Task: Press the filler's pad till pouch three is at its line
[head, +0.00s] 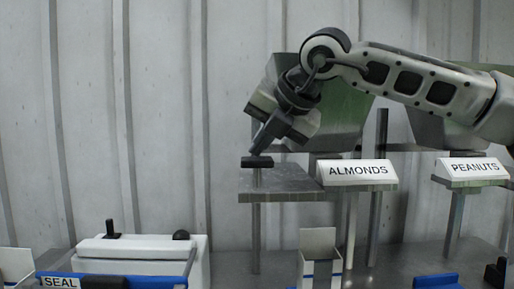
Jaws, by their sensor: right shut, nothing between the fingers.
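My right gripper (260,148) reaches in from the right and points down, shut and empty. Its tip is right at the black pad (257,162) at the left end of a grey metal plate (290,190); I cannot tell whether it presses or only touches. The plate sits beside the ALMONDS sign (357,172), in front of a greenish hopper (345,120) partly hidden by my arm. A pale open pouch or box (318,242) stands below, cut off by the bottom edge. Its fill level and pouch number cannot be read. My left gripper is not in view.
A white sealer (145,252) with a blue front bar and SEAL label stands at lower left. A PEANUTS sign (473,168) and second hopper (440,130) are at right. A blue object (437,281) lies at lower right. Metal posts hold up the stations.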

